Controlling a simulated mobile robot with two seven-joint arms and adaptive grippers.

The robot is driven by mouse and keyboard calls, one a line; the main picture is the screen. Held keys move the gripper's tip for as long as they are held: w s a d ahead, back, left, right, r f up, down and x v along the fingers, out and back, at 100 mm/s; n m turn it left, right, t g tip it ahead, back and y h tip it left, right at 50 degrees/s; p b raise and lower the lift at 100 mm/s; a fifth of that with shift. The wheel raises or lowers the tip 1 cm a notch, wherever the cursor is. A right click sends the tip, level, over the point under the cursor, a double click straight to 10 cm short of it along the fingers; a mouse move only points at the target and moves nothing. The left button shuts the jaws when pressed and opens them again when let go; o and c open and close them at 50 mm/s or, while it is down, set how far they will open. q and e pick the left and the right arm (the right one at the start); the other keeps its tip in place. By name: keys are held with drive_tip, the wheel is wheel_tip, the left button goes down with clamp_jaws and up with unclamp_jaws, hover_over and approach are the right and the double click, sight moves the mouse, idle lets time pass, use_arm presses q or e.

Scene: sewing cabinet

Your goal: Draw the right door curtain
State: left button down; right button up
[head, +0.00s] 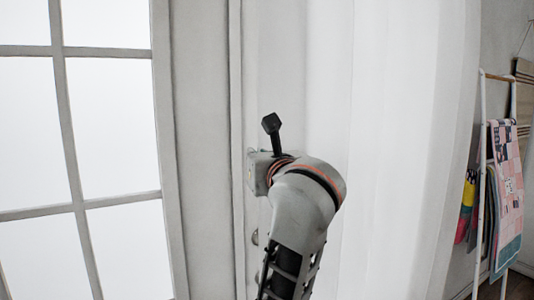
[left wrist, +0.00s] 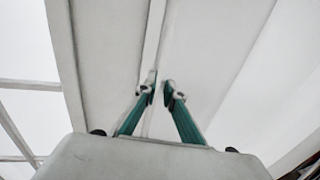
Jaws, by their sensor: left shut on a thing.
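The white right door curtain (head: 390,130) hangs in tall soft folds in the middle and right of the head view. My left gripper (left wrist: 160,94) is shut on the curtain, near its left edge. In the left wrist view its two green fingers point away from the camera, with the pale curtain (left wrist: 220,45) at their tips. A small gap shows between the tips, and the pinched cloth is hard to make out. In the head view my wrist hides the fingers. My right gripper is in neither view.
A glazed door (head: 110,130) with a pale frame stands left of the curtain. A white rack (head: 482,190) with hanging patterned fabric (head: 508,200) stands at the right, beyond the curtain. No loose object shows between the door and the rack.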

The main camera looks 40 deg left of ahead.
use_arm(q)
drive_tip(key=shift+s+a+f, duration=0.1)
drive_tip(key=shift+s+a, duration=0.4)
drive_tip(key=shift+s, duration=0.35)
drive_tip(key=c, duration=2.3)
unclamp_jaws()
drive_tip(key=shift+c, duration=0.2)
drive_tip(key=shift+o, duration=0.9)
drive_tip(key=shift+s+a, duration=0.15)
wheel_tip(320, 180, up, 10)
